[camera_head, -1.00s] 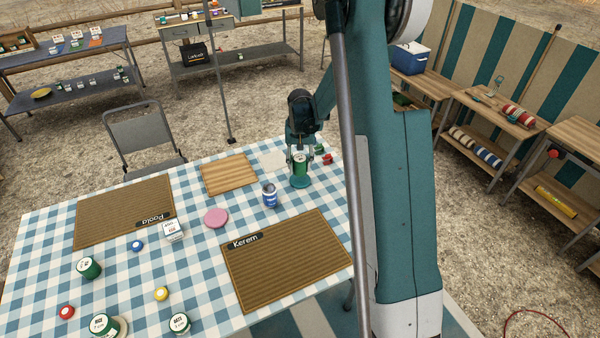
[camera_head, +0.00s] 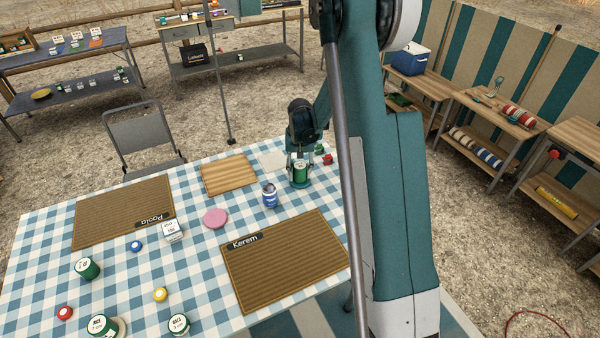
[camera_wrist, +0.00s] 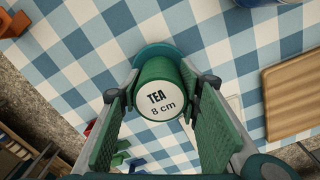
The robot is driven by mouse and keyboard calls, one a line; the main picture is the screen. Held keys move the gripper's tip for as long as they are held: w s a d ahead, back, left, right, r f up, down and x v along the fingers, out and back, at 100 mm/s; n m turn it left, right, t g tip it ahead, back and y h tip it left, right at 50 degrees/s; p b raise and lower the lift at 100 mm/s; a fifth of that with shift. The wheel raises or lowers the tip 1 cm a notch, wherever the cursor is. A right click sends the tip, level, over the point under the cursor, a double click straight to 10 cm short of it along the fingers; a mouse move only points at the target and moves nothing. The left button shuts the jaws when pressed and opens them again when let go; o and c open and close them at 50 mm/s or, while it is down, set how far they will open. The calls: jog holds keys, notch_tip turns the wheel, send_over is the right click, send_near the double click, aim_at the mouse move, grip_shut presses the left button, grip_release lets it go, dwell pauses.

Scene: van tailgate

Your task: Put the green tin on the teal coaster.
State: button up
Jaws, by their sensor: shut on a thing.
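The green tin (camera_head: 300,172) is upright between the fingers of my gripper (camera_head: 299,165) near the table's far right corner. In the wrist view its white lid (camera_wrist: 158,101) reads "TEA 8 cm", with the fingers (camera_wrist: 158,108) on both sides of it. My gripper is shut on the tin. The teal coaster (camera_wrist: 158,51) shows as a rim beyond the tin in the wrist view. In the head view the tin is over the coaster, at or very close to its surface. I cannot tell whether its base touches, as the coaster is mostly hidden.
A blue tin (camera_head: 269,196), a wooden board (camera_head: 229,174) and a pink coaster (camera_head: 215,218) are left of my gripper. A small red object (camera_head: 327,159) is close on its right. The Kerem mat (camera_head: 285,262) lies in front. Other green tins (camera_head: 88,269) stand at the front left.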

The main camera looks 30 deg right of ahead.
jog(key=o, duration=0.9)
jog(key=shift+f, duration=0.1)
jog(key=shift+o, duration=0.2)
notch_tip(320, 180, up, 12)
jog(key=shift+r+p, duration=0.15)
jog(key=shift+p, duration=0.9)
